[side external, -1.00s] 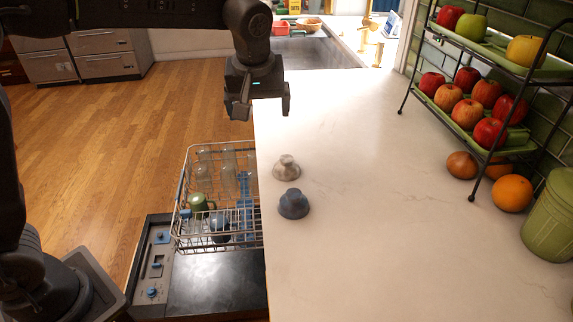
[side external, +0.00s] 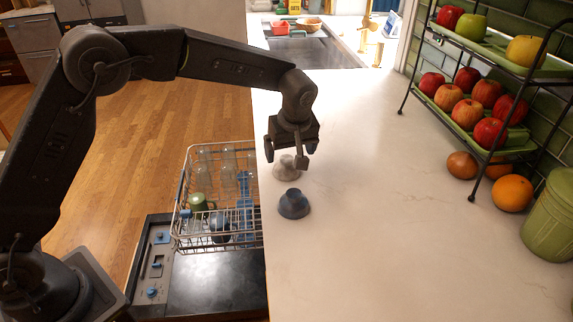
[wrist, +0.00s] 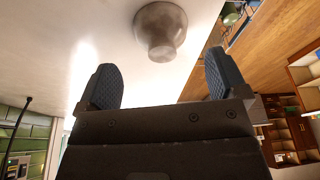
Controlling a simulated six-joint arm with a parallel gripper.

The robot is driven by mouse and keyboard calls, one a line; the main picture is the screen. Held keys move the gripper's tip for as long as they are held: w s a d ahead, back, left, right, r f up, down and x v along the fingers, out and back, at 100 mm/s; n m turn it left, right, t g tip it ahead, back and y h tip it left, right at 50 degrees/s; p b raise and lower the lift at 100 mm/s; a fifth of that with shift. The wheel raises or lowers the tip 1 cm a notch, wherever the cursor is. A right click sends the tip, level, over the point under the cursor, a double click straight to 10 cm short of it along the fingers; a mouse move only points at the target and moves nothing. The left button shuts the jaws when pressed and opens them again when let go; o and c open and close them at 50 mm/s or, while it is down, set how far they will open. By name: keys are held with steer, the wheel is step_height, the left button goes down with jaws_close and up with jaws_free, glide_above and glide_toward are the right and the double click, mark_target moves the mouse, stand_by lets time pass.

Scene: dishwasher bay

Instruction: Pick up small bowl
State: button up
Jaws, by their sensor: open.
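A small pale grey bowl (side external: 286,172) sits upside down on the white counter near its left edge. A small blue-grey bowl (side external: 293,204) sits upside down just in front of it. My gripper (side external: 286,160) is open and empty, above and close to the pale bowl, partly covering it in the side view. In the wrist view the pale bowl (wrist: 160,30) lies beyond and between the two spread fingertips (wrist: 160,85), with nothing held. The blue-grey bowl cannot be made out in the wrist view.
The dishwasher rack (side external: 216,225) with glasses and a green mug (side external: 200,202) is pulled out left of the counter. A black two-tier fruit stand (side external: 470,110), an orange (side external: 512,193) and a green canister (side external: 550,225) stand at right. The counter's middle is clear.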

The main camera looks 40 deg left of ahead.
mark_target(286, 158)
steer(key=shift+a+x, duration=0.2)
steer(key=shift+x, duration=1.1)
steer(key=shift+a+x, duration=0.2)
steer(key=shift+x, duration=1.15)
steer(key=shift+w+r, duration=0.1)
steer(key=shift+w, duration=0.1)
steer(key=shift+c, duration=0.4)
steer(key=c, duration=0.8)
steer(key=shift+c, duration=0.2)
steer(key=shift+r, duration=0.15)
steer(key=shift+r, duration=0.6)
step_height(286, 158, up, 3)
steer(key=shift+f, duration=0.15)
steer(key=s+a+r, duration=0.4)
steer(key=a+r, duration=0.3)
steer(key=a, duration=0.4)
